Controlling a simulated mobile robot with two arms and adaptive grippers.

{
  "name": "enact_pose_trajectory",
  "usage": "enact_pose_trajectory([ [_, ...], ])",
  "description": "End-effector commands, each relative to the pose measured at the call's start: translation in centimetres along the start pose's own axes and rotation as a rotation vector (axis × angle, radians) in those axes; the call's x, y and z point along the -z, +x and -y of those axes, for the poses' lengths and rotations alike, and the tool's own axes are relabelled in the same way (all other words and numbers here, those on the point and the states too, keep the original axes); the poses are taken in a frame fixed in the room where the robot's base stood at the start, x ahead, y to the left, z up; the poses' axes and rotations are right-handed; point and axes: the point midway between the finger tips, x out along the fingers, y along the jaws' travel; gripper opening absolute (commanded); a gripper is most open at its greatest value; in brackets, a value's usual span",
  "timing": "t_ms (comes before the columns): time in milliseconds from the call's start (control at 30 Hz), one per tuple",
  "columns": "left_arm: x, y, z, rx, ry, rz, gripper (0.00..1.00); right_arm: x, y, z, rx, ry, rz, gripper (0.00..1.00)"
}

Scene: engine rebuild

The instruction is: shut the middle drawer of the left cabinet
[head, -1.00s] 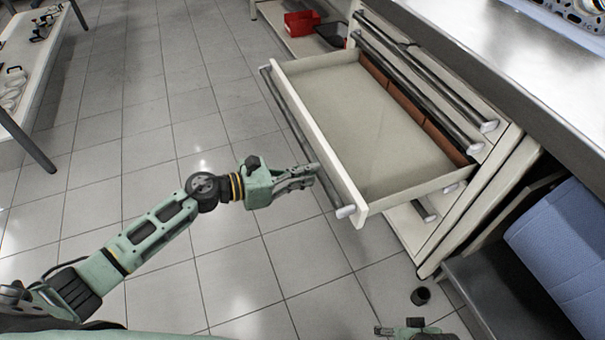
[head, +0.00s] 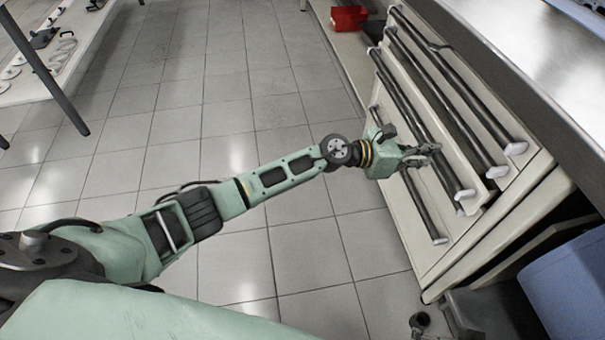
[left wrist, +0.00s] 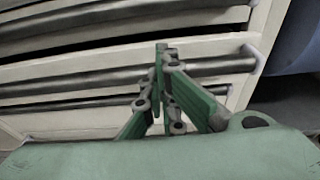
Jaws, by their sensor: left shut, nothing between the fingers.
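The left cabinet (head: 413,235) is pale, with long grey bar handles on its drawer fronts. Its middle drawer (head: 482,204) stands nearly in line with the other fronts, its top edge jutting slightly. In the left wrist view, a dark gap shows above this drawer front (left wrist: 130,58). My left gripper (head: 428,155) is shut and empty, with its fingertips at the drawer's handle (head: 458,184); I cannot tell whether they touch. In the left wrist view the closed fingers (left wrist: 163,60) point at the drawer front. My right gripper is out of view.
A grey worktop (head: 500,50) lies above the cabinet. A red bin (head: 348,18) sits on a low shelf at the back. A blue roll (head: 570,285) is at the right. A small black cup-like object (head: 420,321) is at the bottom. Tiled floor left of the cabinet is clear.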

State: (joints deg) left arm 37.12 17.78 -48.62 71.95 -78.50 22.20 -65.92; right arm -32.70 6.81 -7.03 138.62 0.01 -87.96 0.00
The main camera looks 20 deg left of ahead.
Motion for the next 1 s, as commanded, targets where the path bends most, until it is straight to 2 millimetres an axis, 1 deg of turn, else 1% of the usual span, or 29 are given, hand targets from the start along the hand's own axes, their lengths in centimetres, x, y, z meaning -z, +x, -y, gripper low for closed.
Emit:
enact_pose_trajectory([
  [33,-0.1,1.2,0.1,0.001,0.002,0.002,0.00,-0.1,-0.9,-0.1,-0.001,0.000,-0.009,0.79],
  [67,-0.1,1.6,0.0,0.000,0.003,0.002,0.00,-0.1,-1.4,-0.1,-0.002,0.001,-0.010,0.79],
  [200,-0.5,3.4,0.0,0.000,0.001,0.001,0.00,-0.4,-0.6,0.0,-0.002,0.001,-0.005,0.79],
  [333,-0.8,4.3,0.0,-0.001,0.001,0.001,0.00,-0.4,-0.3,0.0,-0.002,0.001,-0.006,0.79],
  [567,-1.0,4.9,0.1,0.001,0.000,0.001,0.00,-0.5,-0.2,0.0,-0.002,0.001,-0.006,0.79],
  [867,-1.1,4.9,0.2,0.004,0.000,0.003,0.00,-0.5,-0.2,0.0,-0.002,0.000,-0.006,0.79],
  [1000,-1.2,4.7,0.0,0.004,0.001,0.004,0.00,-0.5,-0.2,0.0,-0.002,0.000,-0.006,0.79],
])
